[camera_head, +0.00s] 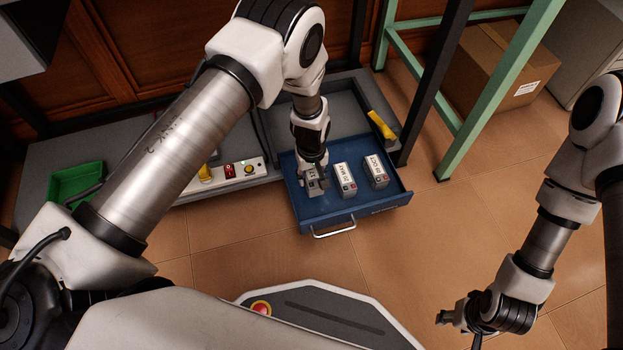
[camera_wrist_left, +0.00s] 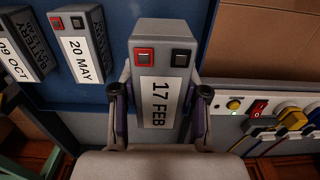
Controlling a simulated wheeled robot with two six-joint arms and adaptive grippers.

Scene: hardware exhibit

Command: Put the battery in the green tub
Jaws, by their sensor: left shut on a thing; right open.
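My left gripper (camera_head: 314,172) is shut on a grey battery (camera_head: 314,188) over the left part of the open blue drawer (camera_head: 375,207). In the left wrist view this battery (camera_wrist_left: 160,95) is labelled 17 FEB, with a red and a black terminal, between the two fingers. I cannot tell whether it still touches the drawer floor. The 20 MAY battery (camera_head: 344,178) and the 09 OCT battery (camera_head: 376,170) stand to its right in the drawer. The green tub (camera_head: 75,182) is at the far left, partly hidden by my left arm. My right gripper (camera_head: 447,318) is open and empty, over the floor.
A panel with switches (camera_head: 232,171) lies between the tub and the drawer. A yellow object (camera_head: 381,125) lies behind the drawer. Green frame legs (camera_head: 460,150) and a cardboard box (camera_head: 500,70) stand at the right. The tiled floor before the drawer is clear.

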